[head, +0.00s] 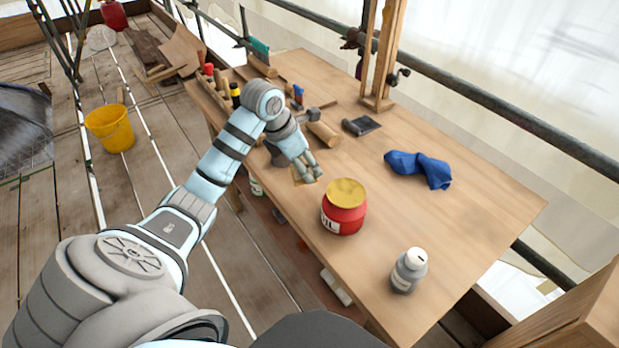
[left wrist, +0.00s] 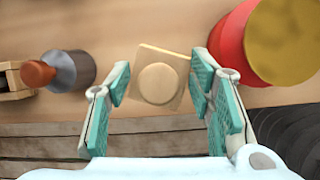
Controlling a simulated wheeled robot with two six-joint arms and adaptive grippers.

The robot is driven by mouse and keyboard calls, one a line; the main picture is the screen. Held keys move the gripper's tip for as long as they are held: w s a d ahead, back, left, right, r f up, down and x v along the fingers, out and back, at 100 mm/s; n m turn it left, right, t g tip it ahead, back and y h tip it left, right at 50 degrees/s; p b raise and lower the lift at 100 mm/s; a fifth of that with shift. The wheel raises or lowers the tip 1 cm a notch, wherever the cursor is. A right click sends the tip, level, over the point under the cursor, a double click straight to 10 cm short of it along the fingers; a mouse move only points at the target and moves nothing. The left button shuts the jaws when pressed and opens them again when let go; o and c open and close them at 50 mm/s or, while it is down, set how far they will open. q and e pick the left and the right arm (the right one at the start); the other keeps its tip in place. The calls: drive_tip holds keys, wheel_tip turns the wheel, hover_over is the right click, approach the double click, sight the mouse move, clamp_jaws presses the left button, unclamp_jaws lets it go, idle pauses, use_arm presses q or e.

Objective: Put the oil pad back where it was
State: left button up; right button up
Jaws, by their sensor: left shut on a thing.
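A square tan pad (left wrist: 159,83) with a round raised middle shows between the fingers of my left gripper (head: 311,172) in the left wrist view. I take it for the oil pad. In the head view an edge of it (head: 297,177) shows under the fingers, low at the workbench (head: 455,235). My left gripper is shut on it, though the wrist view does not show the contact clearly. A red tin with a yellow top (head: 343,212) stands just right of the gripper; part of its label is readable. My right gripper is not in view.
A grey-white bottle (head: 408,270) stands near the front edge. A blue cloth (head: 419,168) lies to the right. A mallet, a wooden roller (head: 322,134) and other tools crowd the back left. The bench middle is clear. A yellow bucket (head: 110,127) stands on the floor.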

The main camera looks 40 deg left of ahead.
sight(295, 173)
use_arm(q)
drive_tip(key=shift+s+f, duration=0.25)
drive_tip(key=shift+f, duration=0.05)
drive_tip(key=x, duration=0.4)
drive_tip(key=shift+w+f, duration=0.25)
drive_tip(key=shift+f, duration=0.05)
drive_tip(key=shift+w+a+f, duration=0.1)
drive_tip(key=shift+w+f, duration=0.7)
drive_tip(key=shift+w, duration=0.2)
drive_tip(key=o, duration=1.1)
drive_tip(key=shift+s+r, duration=0.15)
drive_tip(key=shift+s, duration=0.1)
drive_tip(key=o, duration=0.3)
drive_tip(key=shift+s+r, duration=0.15)
drive_tip(key=shift+s, duration=0.1)
drive_tip(key=shift+o, duration=0.8)
drive_tip(key=shift+s+a, duration=0.1)
drive_tip(key=shift+r, duration=0.3)
drive_tip(key=p+v, duration=0.1)
drive_tip(key=v, duration=1)
drive_tip(key=shift+r, duration=0.15)
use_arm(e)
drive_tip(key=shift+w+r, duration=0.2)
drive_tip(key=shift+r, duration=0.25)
